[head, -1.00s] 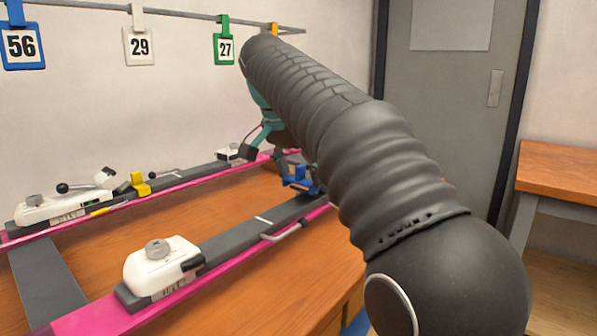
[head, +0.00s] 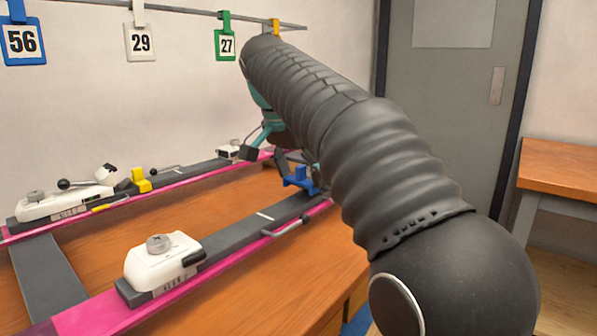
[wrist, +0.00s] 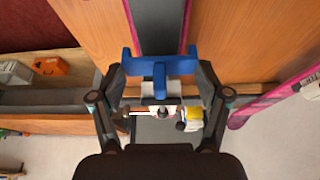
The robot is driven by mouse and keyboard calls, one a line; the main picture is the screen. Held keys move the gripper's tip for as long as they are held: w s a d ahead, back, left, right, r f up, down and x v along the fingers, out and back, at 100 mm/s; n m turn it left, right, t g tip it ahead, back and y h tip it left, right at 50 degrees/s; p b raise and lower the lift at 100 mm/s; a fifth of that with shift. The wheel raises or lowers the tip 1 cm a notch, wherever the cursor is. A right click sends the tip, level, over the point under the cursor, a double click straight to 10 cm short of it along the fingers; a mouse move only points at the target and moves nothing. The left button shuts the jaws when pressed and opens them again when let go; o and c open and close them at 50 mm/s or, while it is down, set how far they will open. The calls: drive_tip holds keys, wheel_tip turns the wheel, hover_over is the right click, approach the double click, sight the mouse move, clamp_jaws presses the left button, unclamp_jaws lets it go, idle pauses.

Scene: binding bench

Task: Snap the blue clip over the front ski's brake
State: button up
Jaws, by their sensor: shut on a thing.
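The blue clip (wrist: 160,66) is between the fingertips of my gripper (wrist: 160,85), which is shut on it. The clip also shows in the head view (head: 300,178), near the far right end of the front ski (head: 245,245). In the wrist view the grey, pink-edged ski (wrist: 160,25) runs up from behind the clip. I cannot tell whether the clip touches the ski. A silver brake arm (head: 287,227) lies along the front ski's near edge, left of the clip. My arm hides most of the gripper in the head view.
A white binding piece (head: 162,260) sits on the front ski. The rear ski behind carries a white binding (head: 65,202) and a yellow clip (head: 140,181). Number tags hang on a wall rail (head: 190,11). A compartment with an orange item (wrist: 50,66) is left in the wrist view.

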sight(297, 178)
drive_tip(key=shift+f+b, duration=1.1)
drive_tip(key=shift+f, duration=0.5)
drive_tip(key=o, duration=1.2)
drive_tip(key=shift+r, duration=0.15)
drive_tip(key=shift+r+p, duration=1.3)
drive_tip(key=shift+p, duration=0.2)
drive_tip(key=shift+r+p, duration=0.6)
drive_tip(key=shift+r, duration=2.95)
